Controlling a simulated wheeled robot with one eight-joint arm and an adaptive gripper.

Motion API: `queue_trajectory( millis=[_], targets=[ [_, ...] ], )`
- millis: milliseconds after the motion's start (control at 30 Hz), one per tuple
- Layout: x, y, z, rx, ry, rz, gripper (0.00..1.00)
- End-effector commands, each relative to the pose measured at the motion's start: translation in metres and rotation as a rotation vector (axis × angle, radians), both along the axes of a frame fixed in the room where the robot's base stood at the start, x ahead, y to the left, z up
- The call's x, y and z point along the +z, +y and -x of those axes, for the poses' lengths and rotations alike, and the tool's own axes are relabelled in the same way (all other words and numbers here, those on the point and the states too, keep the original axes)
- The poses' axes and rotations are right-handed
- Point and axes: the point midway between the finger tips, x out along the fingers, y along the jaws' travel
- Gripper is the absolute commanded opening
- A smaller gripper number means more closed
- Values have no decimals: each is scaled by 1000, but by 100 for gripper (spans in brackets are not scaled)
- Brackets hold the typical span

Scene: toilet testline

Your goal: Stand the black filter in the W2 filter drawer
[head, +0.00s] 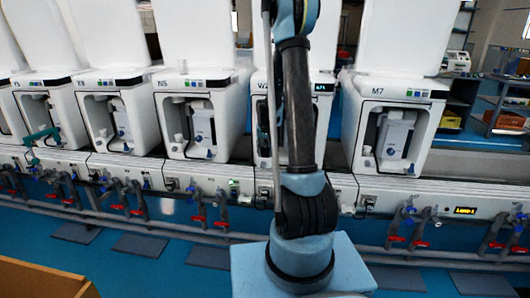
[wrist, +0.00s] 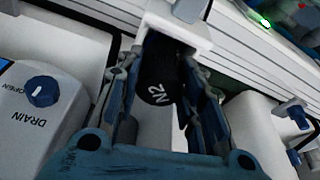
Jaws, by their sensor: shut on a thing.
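The black filter (wrist: 160,84) is between the two fingers of my gripper (wrist: 163,95) in the wrist view, and the gripper is shut on it. White lettering shows on its face, turned on its side. The filter's far end meets a white open-ended part (wrist: 178,22); I cannot tell whether this is the filter drawer or how far in the filter is. In the head view the W2 machine (head: 262,88) stands behind my arm, which covers much of its front. My gripper is hidden in that view.
A white panel with a blue DRAIN knob (wrist: 41,91) lies left of my gripper. White housing lies close on the right. In the head view, machine N5 (head: 193,117) and machine M7 (head: 393,125) flank W2. Pipes with red-handled valves (head: 395,239) run below the row.

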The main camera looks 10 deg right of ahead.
Motion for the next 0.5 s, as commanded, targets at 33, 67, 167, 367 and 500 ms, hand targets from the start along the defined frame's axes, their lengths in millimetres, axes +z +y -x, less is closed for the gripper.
queue_trajectory(
  millis=[33,67,167,367,500],
  targets=[
    [0,0,0,0,0,0,10],
    [0,0,0,0,0,0,10],
    [0,0,0,0,0,0,10],
    [-1,0,0,0,0,0,46],
    [-1,0,0,0,0,0,55]
  ],
)
